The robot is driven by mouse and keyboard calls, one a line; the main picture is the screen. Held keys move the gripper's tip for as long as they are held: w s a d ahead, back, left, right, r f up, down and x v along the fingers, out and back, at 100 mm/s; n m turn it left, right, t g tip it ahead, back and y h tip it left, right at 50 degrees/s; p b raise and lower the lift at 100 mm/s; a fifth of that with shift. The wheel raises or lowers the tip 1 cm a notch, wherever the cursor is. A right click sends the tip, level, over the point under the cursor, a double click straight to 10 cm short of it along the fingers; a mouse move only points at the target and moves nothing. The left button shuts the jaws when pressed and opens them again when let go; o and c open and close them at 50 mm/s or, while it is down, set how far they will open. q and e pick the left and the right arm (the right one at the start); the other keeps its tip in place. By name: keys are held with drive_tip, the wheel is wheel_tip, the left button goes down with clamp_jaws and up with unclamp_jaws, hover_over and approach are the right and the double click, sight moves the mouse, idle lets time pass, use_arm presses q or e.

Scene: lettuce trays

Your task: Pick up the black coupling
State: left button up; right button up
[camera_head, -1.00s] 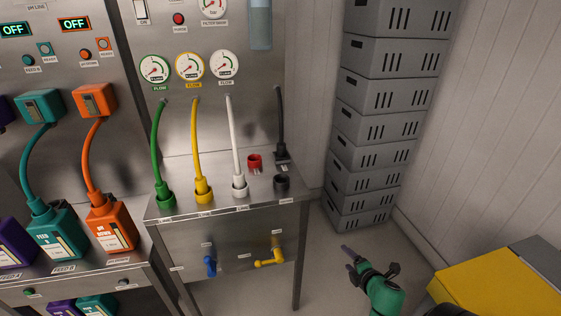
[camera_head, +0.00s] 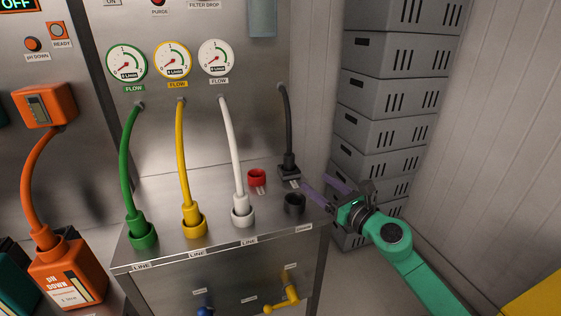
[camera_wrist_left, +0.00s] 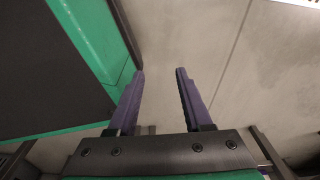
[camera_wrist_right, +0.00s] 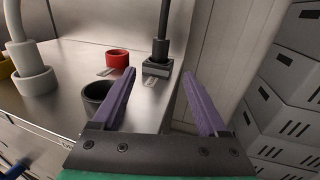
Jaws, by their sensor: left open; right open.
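The black coupling (camera_head: 289,163) is at the lower end of the black hose and stands upright in a dark square holder (camera_head: 289,173) at the back right of the steel bench. In the right wrist view the coupling (camera_wrist_right: 160,48) shows beyond the fingertips, roughly between them. My right gripper (camera_head: 315,182) is open and empty at the bench's right edge, just right of the coupling and apart from it. My left gripper (camera_wrist_left: 160,72) is open and empty over a plain pale floor, and is outside the head view.
An empty black socket (camera_head: 294,204) stands close in front of the right fingers, with an empty red socket (camera_head: 257,178) to its left. White (camera_head: 230,160), yellow (camera_head: 182,160) and green (camera_head: 128,170) hoses stand further left. Stacked grey crates (camera_head: 385,95) rise behind my right arm.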

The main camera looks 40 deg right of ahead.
sight(292, 164)
drive_tip(key=w, duration=0.5)
drive_tip(key=w+p, duration=0.1)
drive_tip(key=w, duration=0.2)
drive_tip(key=shift+w+d, duration=0.3)
drive_tip(key=shift+d, duration=0.1)
drive_tip(key=w, duration=0.5)
drive_tip(key=shift+w+d, duration=0.15)
drive_tip(key=shift+c, duration=1.2)
use_arm(q)
drive_tip(key=s, duration=0.2)
drive_tip(key=shift+s+a+f, duration=0.1)
drive_tip(key=shift+s+a, duration=0.1)
drive_tip(key=shift+s, duration=0.1)
use_arm(e)
clamp_jaws()
